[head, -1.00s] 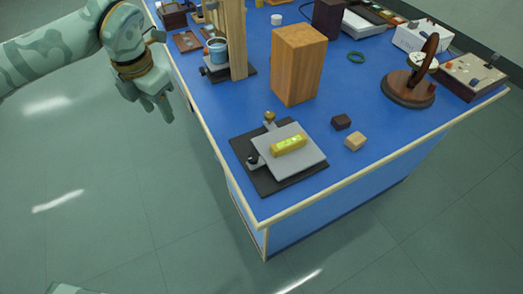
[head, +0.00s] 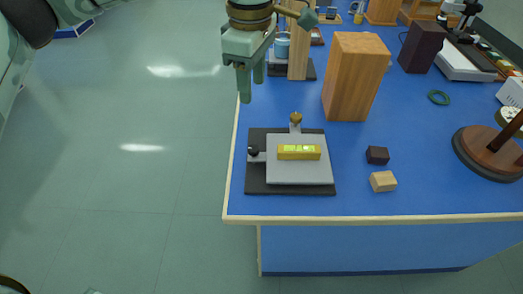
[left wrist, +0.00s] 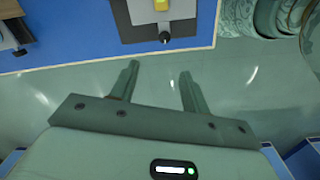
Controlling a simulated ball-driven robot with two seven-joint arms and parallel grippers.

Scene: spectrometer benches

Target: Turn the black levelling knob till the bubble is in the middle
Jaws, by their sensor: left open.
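The black levelling knob (head: 253,151) sits at the left edge of the grey levelling plate (head: 300,174), which stands on a black base (head: 255,184). A brass knob (head: 296,118) is at the plate's back edge. A yellow spirit level (head: 299,152) with a green vial lies on the plate; I cannot tell exactly where its bubble is. My left gripper (head: 252,90) is open and empty, above and behind the black knob, near the table's left edge. In the left wrist view the black knob (left wrist: 164,37) is beyond the open fingers (left wrist: 157,75). My right gripper is not in view.
A tall wooden block (head: 352,78) stands behind the plate. A dark small block (head: 377,155) and a pale small block (head: 383,181) lie to its right. A round wooden stand (head: 487,152) is at the far right. The blue table's front strip is clear.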

